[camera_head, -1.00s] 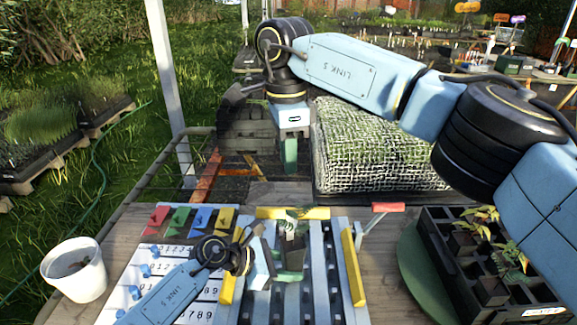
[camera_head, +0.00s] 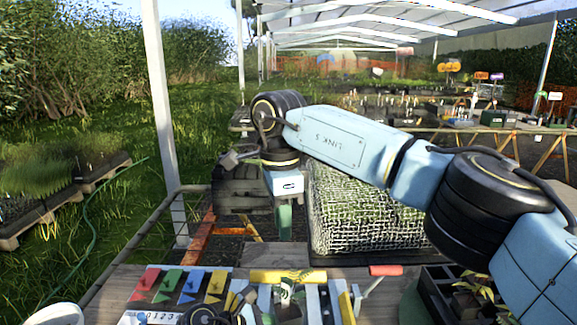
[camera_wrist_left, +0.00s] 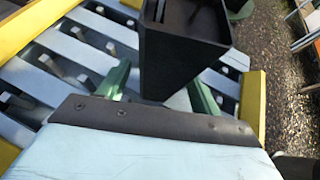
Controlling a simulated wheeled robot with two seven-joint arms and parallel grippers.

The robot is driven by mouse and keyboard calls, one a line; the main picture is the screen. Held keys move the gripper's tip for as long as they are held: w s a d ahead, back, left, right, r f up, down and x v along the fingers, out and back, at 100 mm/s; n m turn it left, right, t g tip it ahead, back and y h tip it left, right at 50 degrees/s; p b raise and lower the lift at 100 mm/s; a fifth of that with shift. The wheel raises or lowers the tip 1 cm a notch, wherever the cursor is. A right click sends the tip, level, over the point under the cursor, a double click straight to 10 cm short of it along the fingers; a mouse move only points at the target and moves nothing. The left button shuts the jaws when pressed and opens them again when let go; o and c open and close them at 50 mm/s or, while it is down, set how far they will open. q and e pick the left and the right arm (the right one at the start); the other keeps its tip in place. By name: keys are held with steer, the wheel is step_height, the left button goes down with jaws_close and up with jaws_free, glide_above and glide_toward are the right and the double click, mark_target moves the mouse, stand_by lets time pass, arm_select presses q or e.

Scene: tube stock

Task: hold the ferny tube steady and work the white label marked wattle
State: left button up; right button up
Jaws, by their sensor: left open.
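A dark square tube (camera_wrist_left: 185,55) stands over the slatted rack in the left wrist view, between the two green fingers of my left gripper (camera_wrist_left: 160,82). The fingers are apart; contact with the tube is unclear. I cannot make out a label marked wattle.
The rack has yellow end bars (camera_head: 288,276). Coloured cards (camera_head: 188,286) lie left of it, and a red-topped piece (camera_head: 386,270) stands right. A black seedling tray (camera_head: 437,285) is at right. A mesh-covered block (camera_head: 365,210) stands behind the table. A white pot (camera_head: 52,314) is at lower left.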

arm_select(q)
steer(key=v, duration=1.1)
steer(key=shift+s+a, duration=0.15)
steer(key=shift+a, duration=0.1)
steer(key=shift+r, duration=0.15)
